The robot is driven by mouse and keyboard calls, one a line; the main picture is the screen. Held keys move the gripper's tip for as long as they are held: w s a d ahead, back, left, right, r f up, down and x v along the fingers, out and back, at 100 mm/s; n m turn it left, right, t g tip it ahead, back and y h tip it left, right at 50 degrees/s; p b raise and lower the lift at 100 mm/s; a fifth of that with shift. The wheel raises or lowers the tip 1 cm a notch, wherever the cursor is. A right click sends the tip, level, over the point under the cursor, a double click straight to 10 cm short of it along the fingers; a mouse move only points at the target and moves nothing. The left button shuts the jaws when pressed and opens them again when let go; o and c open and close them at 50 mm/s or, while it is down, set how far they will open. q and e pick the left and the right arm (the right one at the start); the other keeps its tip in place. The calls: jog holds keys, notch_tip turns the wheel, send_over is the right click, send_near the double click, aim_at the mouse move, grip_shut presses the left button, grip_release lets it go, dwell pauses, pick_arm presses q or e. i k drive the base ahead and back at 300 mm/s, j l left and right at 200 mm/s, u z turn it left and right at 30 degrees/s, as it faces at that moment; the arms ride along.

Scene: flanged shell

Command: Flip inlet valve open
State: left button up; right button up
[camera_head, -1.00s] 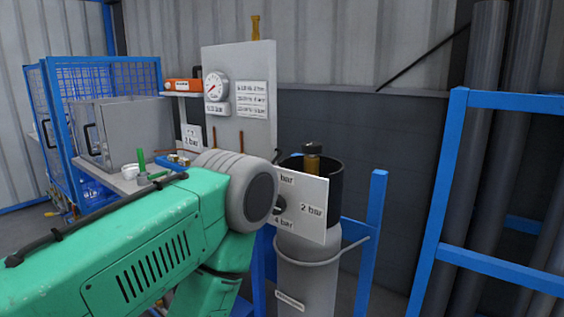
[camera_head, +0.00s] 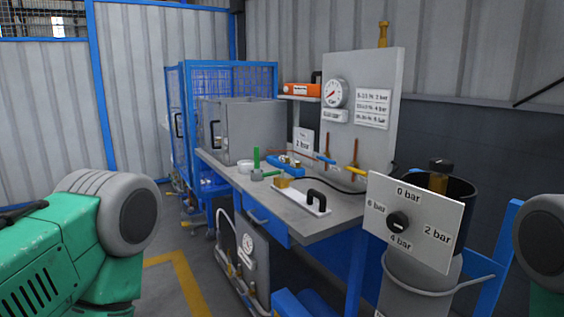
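Several small valves show on and above the workbench, and I cannot tell which is the inlet valve. A blue-handled valve (camera_head: 325,160) and a yellow-handled valve (camera_head: 355,169) sit on copper pipes at the foot of the grey gauge panel (camera_head: 388,75). An upright green handle (camera_head: 256,157) stands on a small fitting at the bench's left part. A round gauge (camera_head: 335,93) is on the panel. Neither gripper is in view. Only a green and grey link of my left arm shows at left, and part of my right arm at the right edge.
The grey workbench (camera_head: 298,216) carries a metal box (camera_head: 245,130) and a white plate with a black handle (camera_head: 305,199). A pressure dial plate (camera_head: 418,222) stands in front of a gas cylinder at right. Open floor lies at lower left.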

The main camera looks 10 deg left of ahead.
aim_at(323, 157)
jog(key=i+j+z, duration=0.2)
jog(key=j, duration=0.45)
jog(key=i+j+z, duration=0.15)
jog(key=i+j, duration=0.15)
jog(key=j, duration=0.4)
jog(key=i+j+z, duration=0.2)
jog(key=j, duration=0.5)
jog(key=i+j+z, duration=0.15)
jog(key=j, duration=0.6)
jog(key=i+j+z, duration=0.2)
jog(key=j, duration=0.55)
jog(key=j+z, duration=0.2)
jog(key=j, duration=0.55)
